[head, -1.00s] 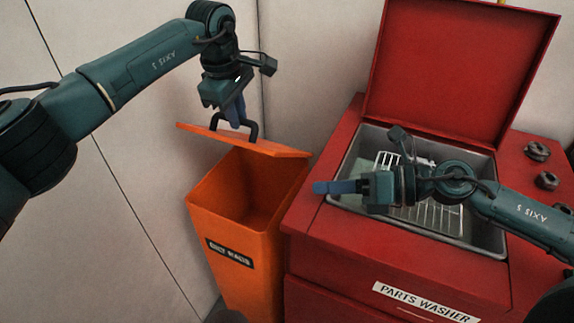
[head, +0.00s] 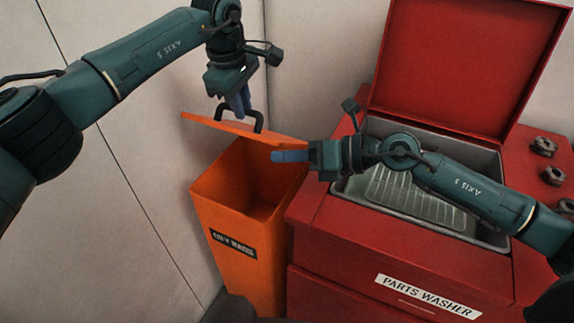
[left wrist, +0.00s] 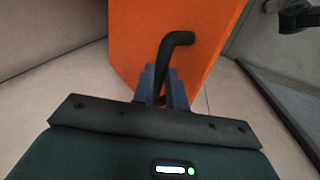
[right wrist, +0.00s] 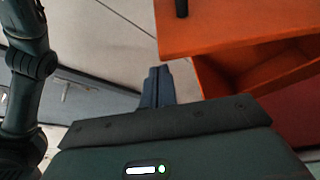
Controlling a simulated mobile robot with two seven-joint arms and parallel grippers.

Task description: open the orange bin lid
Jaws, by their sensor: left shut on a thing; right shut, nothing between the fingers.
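The orange bin (head: 240,185) stands left of the parts washer, with its dark label on the front. Its lid (head: 205,126) is raised, tilted above the bin mouth, so the inside shows. My left gripper (head: 241,108) is shut on the lid's black handle (head: 260,122); the left wrist view shows the handle (left wrist: 180,40) between the fingers (left wrist: 161,88) and the lid (left wrist: 215,25) behind. My right gripper (head: 278,156) is shut and empty, over the bin's right side near the lid's right end. In the right wrist view its fingers (right wrist: 158,86) are beside the lid (right wrist: 225,28).
The red parts washer (head: 330,240) stands right of the bin, its own lid (head: 460,65) open and a rack (head: 415,195) in its basin. Several dark round parts (head: 545,147) lie on its right side. A pale wall (head: 320,60) is behind.

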